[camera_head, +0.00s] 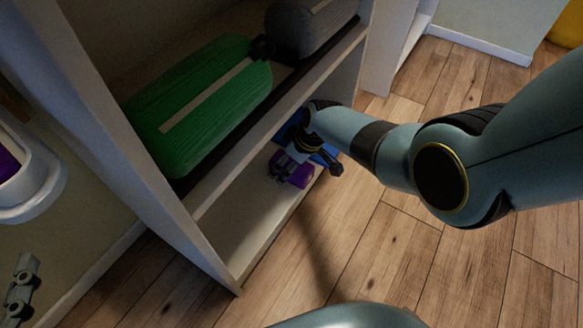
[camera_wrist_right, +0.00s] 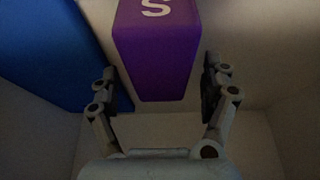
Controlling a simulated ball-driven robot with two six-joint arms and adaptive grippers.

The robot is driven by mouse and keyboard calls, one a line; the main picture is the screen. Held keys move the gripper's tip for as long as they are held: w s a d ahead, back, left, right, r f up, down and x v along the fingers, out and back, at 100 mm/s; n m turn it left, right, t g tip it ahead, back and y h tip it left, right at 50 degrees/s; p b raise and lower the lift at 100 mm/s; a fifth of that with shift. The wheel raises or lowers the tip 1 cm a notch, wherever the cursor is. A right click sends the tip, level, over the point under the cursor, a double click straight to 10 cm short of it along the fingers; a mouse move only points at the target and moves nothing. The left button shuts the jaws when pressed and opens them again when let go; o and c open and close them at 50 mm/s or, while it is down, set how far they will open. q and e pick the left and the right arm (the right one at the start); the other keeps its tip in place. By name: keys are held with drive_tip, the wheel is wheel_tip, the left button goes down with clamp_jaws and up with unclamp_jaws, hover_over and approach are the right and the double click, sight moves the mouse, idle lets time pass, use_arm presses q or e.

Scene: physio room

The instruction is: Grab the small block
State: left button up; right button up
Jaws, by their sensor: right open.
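A small purple block (camera_head: 299,177) with a white letter S sits on the low shelf of the cabinet. In the right wrist view the purple block (camera_wrist_right: 157,50) lies between the two fingers, with a visible gap on each side. My right gripper (camera_head: 291,165) reaches into the low shelf and partly covers the block in the head view. Its fingers are open around the block in the right wrist view (camera_wrist_right: 160,78). Part of my left gripper (camera_head: 21,287) shows at the lower left edge, cut off by the frame, and its opening cannot be told.
A blue object (camera_head: 326,157) lies beside the block and fills the left of the wrist view (camera_wrist_right: 45,50). Above, the upper shelf board (camera_head: 225,178) carries a green roll (camera_head: 200,100) and a grey roll (camera_head: 305,25). Wooden floor (camera_head: 400,255) is clear in front.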

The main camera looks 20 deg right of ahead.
drive_tip(key=shift+f, duration=0.25)
idle(0.3)
drive_tip(key=c, duration=1.3)
drive_tip(key=shift+o, duration=0.2)
drive_tip(key=shift+r, duration=0.15)
